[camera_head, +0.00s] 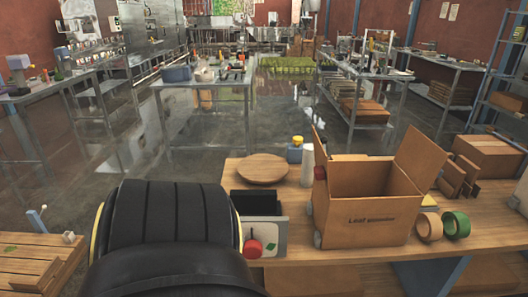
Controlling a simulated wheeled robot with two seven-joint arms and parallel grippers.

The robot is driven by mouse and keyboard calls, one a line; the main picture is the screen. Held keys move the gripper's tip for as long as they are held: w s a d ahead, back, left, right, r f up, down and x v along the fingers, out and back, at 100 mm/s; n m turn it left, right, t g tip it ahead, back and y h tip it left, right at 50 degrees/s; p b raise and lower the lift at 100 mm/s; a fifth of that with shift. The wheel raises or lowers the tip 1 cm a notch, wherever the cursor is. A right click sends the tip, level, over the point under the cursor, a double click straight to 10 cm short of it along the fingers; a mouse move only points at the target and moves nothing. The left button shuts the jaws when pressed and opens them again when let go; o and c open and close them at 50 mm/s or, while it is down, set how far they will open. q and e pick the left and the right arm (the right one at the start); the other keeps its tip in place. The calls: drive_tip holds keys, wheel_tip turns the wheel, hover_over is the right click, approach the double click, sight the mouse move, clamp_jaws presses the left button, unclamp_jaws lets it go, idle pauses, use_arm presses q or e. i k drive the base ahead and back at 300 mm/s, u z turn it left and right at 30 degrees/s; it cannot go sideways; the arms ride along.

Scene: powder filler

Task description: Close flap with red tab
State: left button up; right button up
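An open cardboard box (365,222) with "Leaf" lettering on its front stands on the wooden table. Its left flap (319,147) stands up, seen nearly edge-on, with a small red tab (320,172) low on it. Its right flap (421,157) is raised and tilts outward to the right. The box's inside is partly visible, and its lower part is in shadow. Neither of my grippers shows in the view. A large black part of my own body fills the lower left and hides the table's left end.
Left of the box are a round wooden board (262,168), a white cylinder (307,165), a blue bottle with a yellow cap (295,150) and a grey device with a red knob (253,248). Tape rolls (456,224) lie to its right, near another carton (488,156).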

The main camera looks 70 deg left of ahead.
sight(321, 173)
drive_tip(key=u, duration=1.9)
